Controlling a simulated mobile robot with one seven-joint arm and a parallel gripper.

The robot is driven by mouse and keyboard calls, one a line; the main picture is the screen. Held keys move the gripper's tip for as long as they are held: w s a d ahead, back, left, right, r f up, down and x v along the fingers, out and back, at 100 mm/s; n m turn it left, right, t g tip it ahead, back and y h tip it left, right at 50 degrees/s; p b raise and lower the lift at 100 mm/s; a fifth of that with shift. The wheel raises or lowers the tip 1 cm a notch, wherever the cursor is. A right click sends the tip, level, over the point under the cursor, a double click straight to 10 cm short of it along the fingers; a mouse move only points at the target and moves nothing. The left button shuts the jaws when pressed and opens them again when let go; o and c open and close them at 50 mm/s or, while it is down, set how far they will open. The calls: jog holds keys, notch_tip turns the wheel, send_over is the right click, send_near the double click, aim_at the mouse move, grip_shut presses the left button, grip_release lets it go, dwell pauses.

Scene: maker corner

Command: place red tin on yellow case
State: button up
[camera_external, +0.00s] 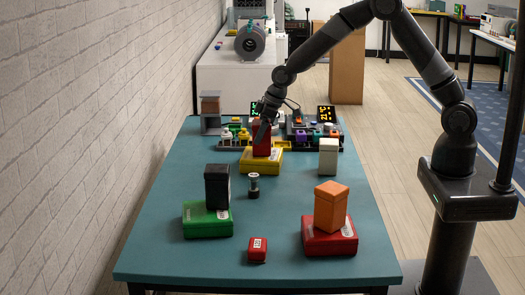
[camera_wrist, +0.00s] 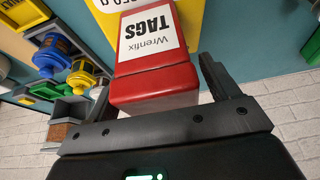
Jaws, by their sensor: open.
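The red tin (camera_external: 262,141) stands upright on top of the yellow case (camera_external: 261,166) towards the back of the table. In the wrist view the red tin (camera_wrist: 152,84) shows a white label reading "Wrenfix TAGS", with part of the yellow case (camera_wrist: 190,22) beyond it. My gripper (camera_external: 266,118) is at the tin's upper end, reaching down from behind. In the wrist view my gripper (camera_wrist: 158,92) is open, with a finger on either side of the tin. I cannot tell whether either finger touches it.
A black tin on a green case (camera_external: 208,222) and an orange tin on a red case (camera_external: 329,240) stand nearer. A white tin (camera_external: 328,156), a small dark-capped jar (camera_external: 253,186) and a small red box (camera_external: 257,250) stand apart. Racks of small parts (camera_external: 315,135) line the back.

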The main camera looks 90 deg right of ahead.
jog(key=s+a+r, duration=0.3)
jog(key=s+r, duration=0.4)
jog(key=r, duration=0.3)
jog(key=s+a+r, duration=0.3)
jog(key=s+r, duration=0.3)
jog(key=r, duration=0.3)
jog(key=s+a+r, duration=0.1)
jog(key=s+a, duration=0.1)
jog(key=s, duration=0.7)
jog(key=s+a+r, duration=0.1)
jog(key=s+a, duration=0.2)
jog(key=s, duration=0.5)
jog(key=s+a+r+t, duration=0.1)
jog(key=s+a+r, duration=0.1)
jog(key=s, duration=0.7)
jog(key=shift+s+a, duration=0.35)
jog(key=shift+a, duration=0.15)
